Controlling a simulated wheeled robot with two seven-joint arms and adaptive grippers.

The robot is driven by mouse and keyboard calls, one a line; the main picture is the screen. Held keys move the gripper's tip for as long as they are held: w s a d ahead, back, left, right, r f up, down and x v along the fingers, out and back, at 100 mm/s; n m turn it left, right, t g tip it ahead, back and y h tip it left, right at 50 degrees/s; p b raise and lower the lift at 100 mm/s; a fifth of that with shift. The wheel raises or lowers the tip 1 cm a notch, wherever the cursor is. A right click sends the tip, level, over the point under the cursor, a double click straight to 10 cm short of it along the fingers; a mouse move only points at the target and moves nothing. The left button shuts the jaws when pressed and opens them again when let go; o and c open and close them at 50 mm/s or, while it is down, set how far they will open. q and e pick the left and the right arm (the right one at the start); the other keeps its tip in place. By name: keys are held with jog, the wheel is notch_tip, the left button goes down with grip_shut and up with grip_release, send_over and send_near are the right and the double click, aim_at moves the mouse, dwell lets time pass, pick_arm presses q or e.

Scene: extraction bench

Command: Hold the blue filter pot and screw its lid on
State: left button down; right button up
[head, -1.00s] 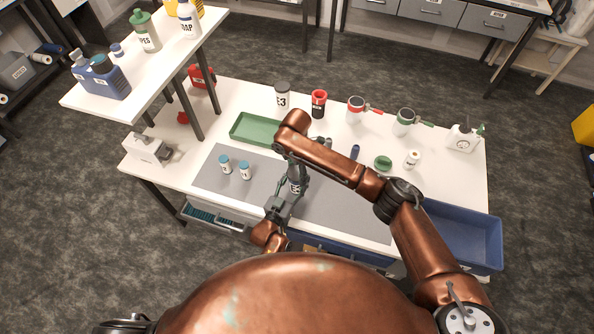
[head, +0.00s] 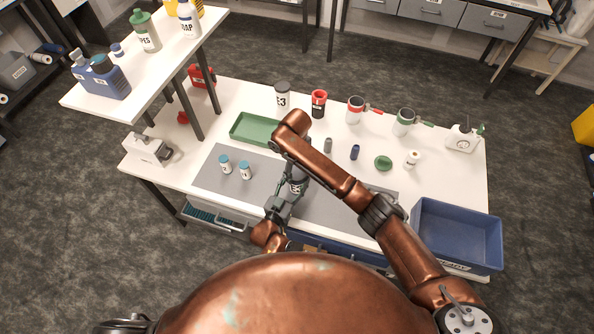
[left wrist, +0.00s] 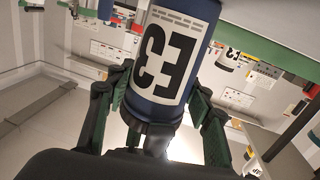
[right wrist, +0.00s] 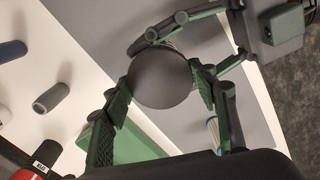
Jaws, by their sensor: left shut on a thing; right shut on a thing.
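The blue filter pot (left wrist: 172,55) has a white label with a black "E3", upside down in the left wrist view. In the head view the pot (head: 297,187) is partly hidden under my right arm, over the grey mat. My left gripper (head: 281,205) is shut around its body. My right gripper (right wrist: 160,98) is shut from above on the round dark grey lid (right wrist: 160,76). The lid is above the pot, with my left gripper's fingers just beyond it in the right wrist view. The lid hides the pot's rim, so I cannot tell how far it is seated.
A green tray (head: 240,131) lies behind. A blue bin (head: 460,230) is at the right end.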

jog(key=shift+a+m, duration=0.1)
jog(key=shift+m, duration=0.8)
jog(key=o, duration=1.4)
jog(key=shift+r, duration=0.1)
notch_tip(320, 180, up, 12)
jog(key=shift+f, duration=0.1)
pick_arm(q)
jog(key=c, duration=0.9)
grip_release()
jog(key=v, duration=1.2)
